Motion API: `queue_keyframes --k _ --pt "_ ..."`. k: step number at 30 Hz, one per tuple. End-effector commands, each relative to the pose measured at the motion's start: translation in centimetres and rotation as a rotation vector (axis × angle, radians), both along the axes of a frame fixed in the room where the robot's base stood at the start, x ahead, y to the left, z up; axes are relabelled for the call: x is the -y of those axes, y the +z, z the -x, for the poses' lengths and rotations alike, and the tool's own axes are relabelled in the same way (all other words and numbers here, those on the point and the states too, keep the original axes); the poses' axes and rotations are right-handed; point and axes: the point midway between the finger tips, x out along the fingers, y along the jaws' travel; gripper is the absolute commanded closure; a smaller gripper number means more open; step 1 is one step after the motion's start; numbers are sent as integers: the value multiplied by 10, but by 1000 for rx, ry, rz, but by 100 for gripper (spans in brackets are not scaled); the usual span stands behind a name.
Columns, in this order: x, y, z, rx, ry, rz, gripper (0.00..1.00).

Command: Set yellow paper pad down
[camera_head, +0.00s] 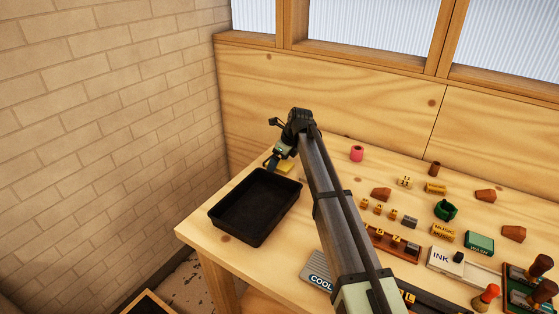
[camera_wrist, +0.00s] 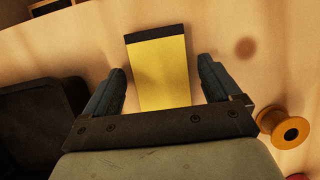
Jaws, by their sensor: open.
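The yellow paper pad (camera_wrist: 160,70) has a dark band along its far end. In the wrist view it lies flat on the wooden table between the fingers of my gripper (camera_wrist: 162,85). The fingers are open, with a gap on each side of the pad. The gripper base hides the pad's near end. In the head view the pad (camera_head: 285,167) shows as a small yellow patch behind the black tray, with my gripper (camera_head: 274,163) over it at the table's left back part.
The black tray (camera_head: 215,214) stands just in front of the pad. An orange spool (camera_wrist: 286,127) lies right of my gripper in the wrist view. Several blocks, stamps and an ink box (camera_head: 440,258) crowd the table's right side.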

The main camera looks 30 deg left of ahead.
Motion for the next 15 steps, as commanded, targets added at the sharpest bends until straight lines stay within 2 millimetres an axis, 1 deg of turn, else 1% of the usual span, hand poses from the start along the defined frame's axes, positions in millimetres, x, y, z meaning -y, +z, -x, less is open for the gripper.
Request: queue_keyframes --k 4,8,15 --pt "2 9 0 2 -1 -1 9" --pt "10 26 0 1 0 -1 9" --pt "27 68 0 3 -1 -2 9"
